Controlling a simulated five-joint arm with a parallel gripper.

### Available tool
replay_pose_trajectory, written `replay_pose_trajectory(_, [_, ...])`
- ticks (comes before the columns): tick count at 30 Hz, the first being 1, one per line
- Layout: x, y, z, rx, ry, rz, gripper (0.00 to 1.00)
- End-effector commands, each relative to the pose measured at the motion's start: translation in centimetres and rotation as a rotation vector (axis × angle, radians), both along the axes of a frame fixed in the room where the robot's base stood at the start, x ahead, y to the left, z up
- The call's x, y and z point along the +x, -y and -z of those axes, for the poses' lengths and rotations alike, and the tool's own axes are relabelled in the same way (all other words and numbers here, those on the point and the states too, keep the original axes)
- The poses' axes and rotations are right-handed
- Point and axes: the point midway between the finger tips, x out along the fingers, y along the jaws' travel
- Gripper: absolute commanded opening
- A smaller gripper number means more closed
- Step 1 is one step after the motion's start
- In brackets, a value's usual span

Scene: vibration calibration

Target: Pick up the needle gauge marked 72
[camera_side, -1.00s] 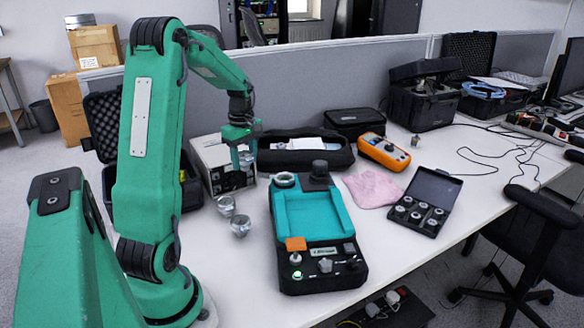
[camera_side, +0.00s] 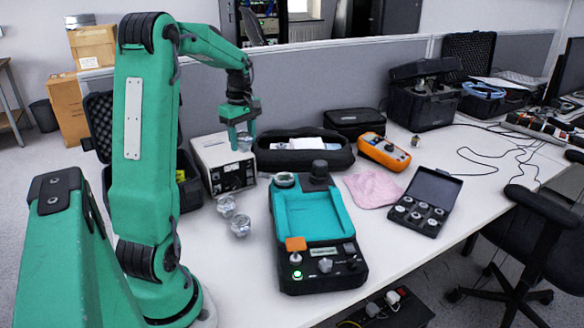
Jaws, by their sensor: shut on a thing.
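My gripper (camera_side: 241,132) points down above the white instrument box, left of the picture's middle. It is shut on a small, shiny, clear-silver gauge (camera_side: 244,142), which is held up in the air between the fingers. The fingers hide part of this gauge, and no number on it can be read. Two similar gauges stand on the white table: one gauge (camera_side: 226,205) and, slightly nearer and to its right, another gauge (camera_side: 240,225). Their markings are too small to read.
The white instrument box (camera_side: 213,152) stands behind the gauges. A teal-and-black device (camera_side: 312,215) lies to their right. Farther right are a pink cloth (camera_side: 372,189), an orange meter (camera_side: 384,151) and an open black case (camera_side: 431,190) with several round pieces.

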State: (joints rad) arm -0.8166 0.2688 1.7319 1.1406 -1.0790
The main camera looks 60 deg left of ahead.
Motion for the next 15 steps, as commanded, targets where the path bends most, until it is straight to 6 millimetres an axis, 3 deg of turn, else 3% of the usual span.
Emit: replay_pose_trajectory(15, [0.0,0.0,-1.3,0.001,0.001,0.0,0.21])
